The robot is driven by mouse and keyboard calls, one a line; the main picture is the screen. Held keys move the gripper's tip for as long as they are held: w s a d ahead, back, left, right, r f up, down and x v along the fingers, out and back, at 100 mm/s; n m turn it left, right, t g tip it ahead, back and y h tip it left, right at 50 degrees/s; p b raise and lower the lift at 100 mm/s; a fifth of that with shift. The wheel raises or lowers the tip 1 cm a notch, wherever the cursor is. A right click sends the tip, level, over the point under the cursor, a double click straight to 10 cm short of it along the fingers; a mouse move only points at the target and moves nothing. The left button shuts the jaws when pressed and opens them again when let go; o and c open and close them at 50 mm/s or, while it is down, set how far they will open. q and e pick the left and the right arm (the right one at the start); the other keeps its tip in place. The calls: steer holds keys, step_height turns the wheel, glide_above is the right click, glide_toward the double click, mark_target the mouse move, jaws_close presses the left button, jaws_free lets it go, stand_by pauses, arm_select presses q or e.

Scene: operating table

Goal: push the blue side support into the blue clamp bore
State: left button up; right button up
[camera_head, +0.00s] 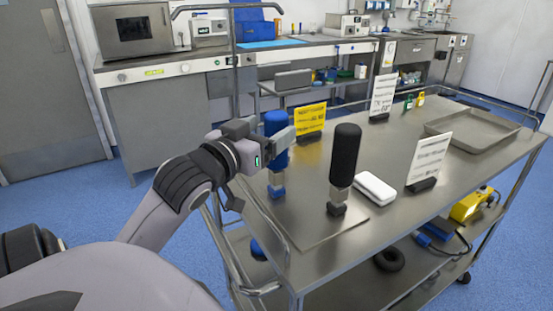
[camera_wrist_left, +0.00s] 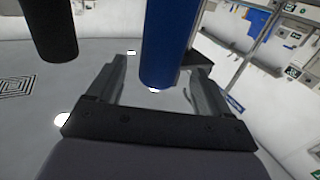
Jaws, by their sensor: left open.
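The blue side support (camera_head: 275,124) stands upright at the table's left end, its lower end over the blue clamp (camera_head: 277,192). A grey metal piece shows between roll and clamp; how deep it sits in the bore I cannot tell. My left gripper (camera_head: 291,136) is open at the roll's mid height. In the left wrist view the blue side support (camera_wrist_left: 168,45) stands between the two spread fingers, with a gap visible beside the left finger. The blue clamp is not clearly visible there. My right gripper is in neither view.
A black side support (camera_head: 345,155) stands in a black clamp (camera_head: 337,209) to the right. A white box (camera_head: 375,188), a yellow sign (camera_head: 310,121), white signs (camera_head: 416,158) and a grey tray (camera_head: 436,128) stand on the metal table. A rail (camera_head: 280,225) runs along its left end.

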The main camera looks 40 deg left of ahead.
arm_select(q)
steer(key=shift+w, duration=0.1)
steer(key=shift+w+a, duration=0.1)
steer(key=shift+w, duration=0.3)
steer(key=w, duration=0.3)
steer(key=shift+w+a, duration=0.15)
steer(key=shift+a, duration=0.1)
steer(key=shift+w+a, duration=0.1)
steer(key=shift+w, duration=0.45)
steer(key=shift+c, duration=0.6)
steer(key=c, duration=1.4)
steer(key=shift+o, duration=0.2)
steer(key=shift+r, duration=0.1)
